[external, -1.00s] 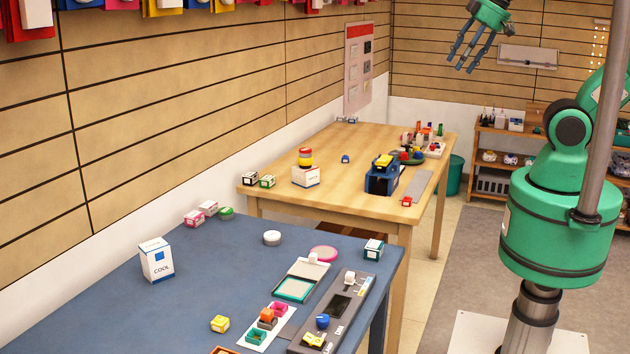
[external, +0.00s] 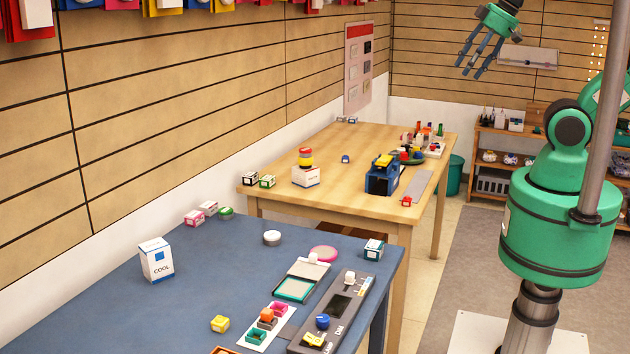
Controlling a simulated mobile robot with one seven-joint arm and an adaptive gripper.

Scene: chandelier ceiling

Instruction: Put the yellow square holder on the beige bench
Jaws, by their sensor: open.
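A small yellow square piece (external: 220,324) sits on the blue table at the front, left of a white sheet; it looks like the yellow square holder, but it is too small to be sure. The beige bench (external: 335,150) is the light wooden table behind the blue one. My gripper (external: 471,70) hangs at the top right, high above the far right end of the bench. Its dark fingers are spread, pointing down, and hold nothing. It is far from the yellow piece.
The blue table (external: 200,285) carries a white box (external: 156,260), a dark panel (external: 338,310) and colored square holders on a white sheet.

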